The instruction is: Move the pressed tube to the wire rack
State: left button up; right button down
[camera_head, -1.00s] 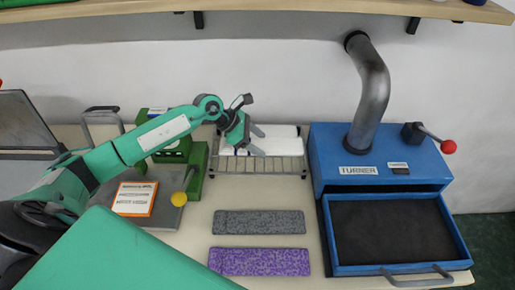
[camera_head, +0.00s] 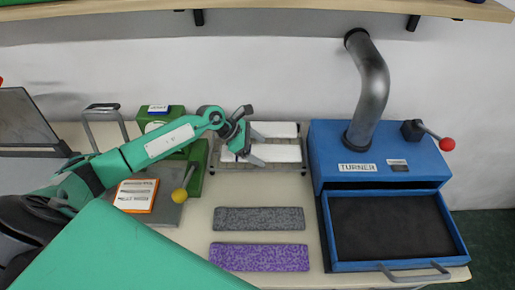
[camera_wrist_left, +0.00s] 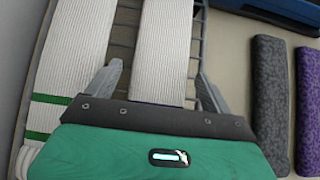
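The wire rack (camera_head: 228,165) stands against the wall, left of the blue machine. Two white knitted tubes lie flat across it: a back one (camera_head: 280,129) and a front one (camera_head: 284,153). My left gripper (camera_head: 258,147) is over the rack's left part, with its fingers spread. In the left wrist view, the open gripper (camera_wrist_left: 158,85) straddles the front tube (camera_wrist_left: 160,45), with gaps on both sides. The back tube (camera_wrist_left: 70,60), with green stripes near one end, lies left of the fingers. Pressing marks cannot be made out. My right gripper is out of view.
A grey strip (camera_head: 260,219) and a purple strip (camera_head: 260,257) lie on the table before the rack. The blue turner (camera_head: 340,150) has its drawer (camera_head: 385,225) out at the right. A green device (camera_head: 196,165) and orange-edged card (camera_head: 136,196) are left, under my arm.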

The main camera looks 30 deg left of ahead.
pick_arm(q)
jog(key=shift+r, duration=0.1)
jog(key=shift+r+p, duration=0.2)
jog(key=shift+p, duration=0.1)
jog(key=b+v, duration=0.3)
jog(key=v, duration=0.7)
jog(key=shift+s+a+r, duration=0.15)
jog(key=shift+a, duration=0.25)
jog(key=shift+s+a+r, duration=0.15)
jog(key=shift+a+r, duration=0.1)
jog(key=shift+r, duration=0.15)
jog(key=shift+s+f, duration=0.1)
